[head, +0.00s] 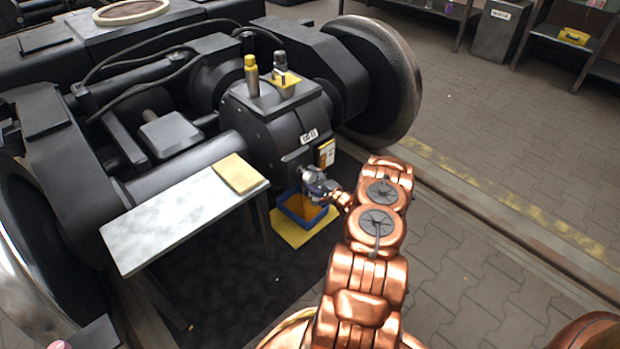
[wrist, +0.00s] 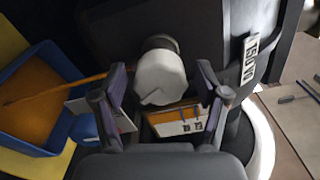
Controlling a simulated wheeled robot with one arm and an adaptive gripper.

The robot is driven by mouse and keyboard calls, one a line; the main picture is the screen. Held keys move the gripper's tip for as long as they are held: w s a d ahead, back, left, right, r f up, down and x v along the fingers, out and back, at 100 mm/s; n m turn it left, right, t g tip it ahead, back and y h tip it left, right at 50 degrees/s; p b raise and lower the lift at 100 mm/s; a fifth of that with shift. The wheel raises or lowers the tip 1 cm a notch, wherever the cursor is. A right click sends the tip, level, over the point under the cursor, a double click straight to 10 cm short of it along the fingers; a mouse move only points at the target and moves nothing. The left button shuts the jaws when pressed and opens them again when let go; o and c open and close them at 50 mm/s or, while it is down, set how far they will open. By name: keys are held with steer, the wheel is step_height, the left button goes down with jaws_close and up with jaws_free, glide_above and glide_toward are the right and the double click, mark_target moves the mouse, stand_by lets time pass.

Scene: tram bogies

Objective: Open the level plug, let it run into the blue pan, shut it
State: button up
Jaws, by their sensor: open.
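The level plug (wrist: 160,78) is a pale grey round knob on the dark gearbox housing. In the wrist view it lies between my open fingers, with visible gaps at its sides. My gripper (wrist: 165,104) is open around it; in the head view my gripper (head: 319,186) is at the lower front of the housing and hides the plug. A thin orange stream (wrist: 60,88) runs from near the plug toward the blue pan (wrist: 52,150). Orange liquid lies in the pan. In the head view the pan (head: 318,220) stands below my gripper on a yellow mat (head: 285,232).
The gearbox housing (head: 265,118) carries a white plate (head: 309,136) and a yellow-and-white card (head: 327,153). A yellow-capped bottle (head: 251,76) stands on top. A pale bench (head: 165,220) with a tan cloth (head: 240,173) is at left. A wheel (head: 385,80) stands behind at right.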

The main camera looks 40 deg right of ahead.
steer(key=s, duration=1.1)
steer(key=shift+s, duration=0.35)
steer(key=shift+a, duration=0.1)
